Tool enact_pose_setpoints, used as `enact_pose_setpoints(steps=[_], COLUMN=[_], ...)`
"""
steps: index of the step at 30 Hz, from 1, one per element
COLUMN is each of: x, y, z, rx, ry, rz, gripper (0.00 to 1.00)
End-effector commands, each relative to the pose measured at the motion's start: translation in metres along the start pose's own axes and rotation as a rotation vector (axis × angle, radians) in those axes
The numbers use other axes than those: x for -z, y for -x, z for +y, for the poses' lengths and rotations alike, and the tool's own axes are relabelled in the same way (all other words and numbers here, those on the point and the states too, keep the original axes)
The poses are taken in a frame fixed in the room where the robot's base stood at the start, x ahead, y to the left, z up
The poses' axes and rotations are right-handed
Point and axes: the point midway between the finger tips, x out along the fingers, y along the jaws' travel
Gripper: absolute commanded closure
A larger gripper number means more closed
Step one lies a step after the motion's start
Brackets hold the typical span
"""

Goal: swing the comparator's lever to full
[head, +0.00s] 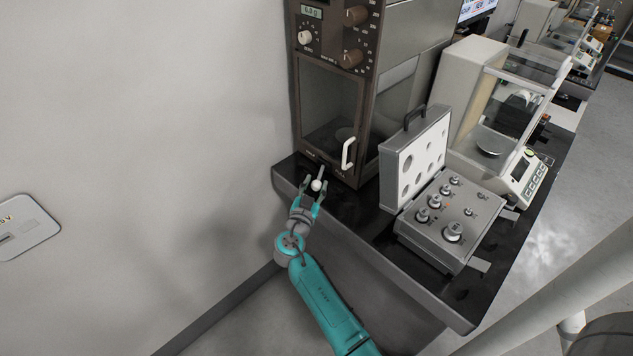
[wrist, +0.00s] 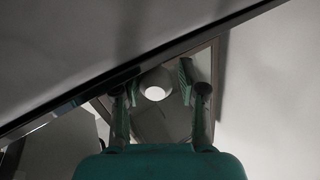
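The comparator (head: 326,100) is a tall brown cabinet with a glass front door, standing at the back end of the dark table. Its lever ends in a white ball knob (head: 316,185) low at the front left. The knob also shows in the wrist view (wrist: 155,93). My gripper (head: 314,181) is open, with one finger on each side of the knob. In the wrist view a gap shows between the knob and each finger. The lever's shaft and setting marks are too small to read clearly.
A white door handle (head: 347,154) stands just right of my gripper. An open grey case of weights (head: 440,222) and a balance (head: 480,110) stand farther right. The grey wall (head: 150,120) is close on the left. Floor space is free in front.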

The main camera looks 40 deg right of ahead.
Motion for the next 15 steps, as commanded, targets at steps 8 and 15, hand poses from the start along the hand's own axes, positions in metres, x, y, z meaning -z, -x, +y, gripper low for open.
enact_pose_setpoints(steps=[8,15], x=[-0.002,-0.001], y=[0.058,0.090], z=[-0.001,-0.001], rx=[0.005,0.004], ry=[0.002,0.001], rz=[-0.002,-0.002], gripper=[0.59,0.59])
